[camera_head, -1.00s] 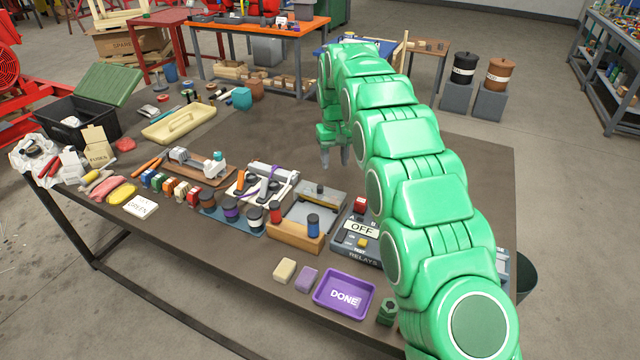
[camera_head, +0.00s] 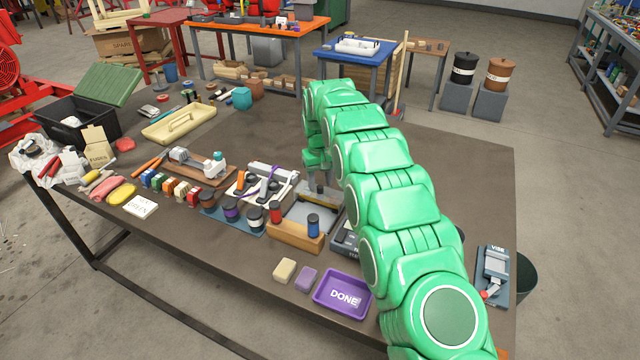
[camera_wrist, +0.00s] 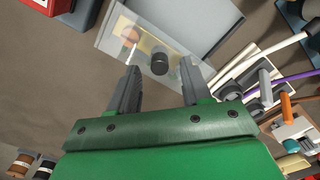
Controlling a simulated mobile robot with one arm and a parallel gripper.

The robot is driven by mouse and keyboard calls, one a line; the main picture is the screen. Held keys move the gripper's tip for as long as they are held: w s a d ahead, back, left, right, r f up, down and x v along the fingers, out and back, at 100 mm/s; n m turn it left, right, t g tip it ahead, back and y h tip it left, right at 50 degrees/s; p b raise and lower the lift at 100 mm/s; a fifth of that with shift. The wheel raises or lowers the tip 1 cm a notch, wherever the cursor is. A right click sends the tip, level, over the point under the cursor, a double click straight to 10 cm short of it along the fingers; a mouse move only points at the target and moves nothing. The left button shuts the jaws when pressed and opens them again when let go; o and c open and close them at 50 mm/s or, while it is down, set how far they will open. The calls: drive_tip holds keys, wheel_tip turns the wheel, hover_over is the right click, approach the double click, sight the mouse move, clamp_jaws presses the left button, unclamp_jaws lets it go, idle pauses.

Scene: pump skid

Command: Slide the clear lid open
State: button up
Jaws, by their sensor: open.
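The clear lid (camera_wrist: 182,62) is a see-through panel with a black upright knob (camera_wrist: 160,62), over one end of a grey tray (camera_wrist: 206,18) in the wrist view. An orange and a pale yellow shape show through it. My gripper (camera_wrist: 163,68) is open, its fingers on either side of the knob in the picture; I cannot tell if they touch it or how high they are. In the head view the grey box (camera_head: 301,213) stands at mid-table, and my gripper hangs over its back edge. My arm hides part of that area.
A wooden block (camera_head: 290,236) with red and blue cylinders stands at the box's front. A tool holder with a purple strap (camera_head: 262,184) is close on its left. A purple DONE tray (camera_head: 343,294) lies in front. The table behind is fairly clear.

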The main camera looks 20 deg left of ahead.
drive_tip(key=shift+f, duration=0.8)
clamp_jaws()
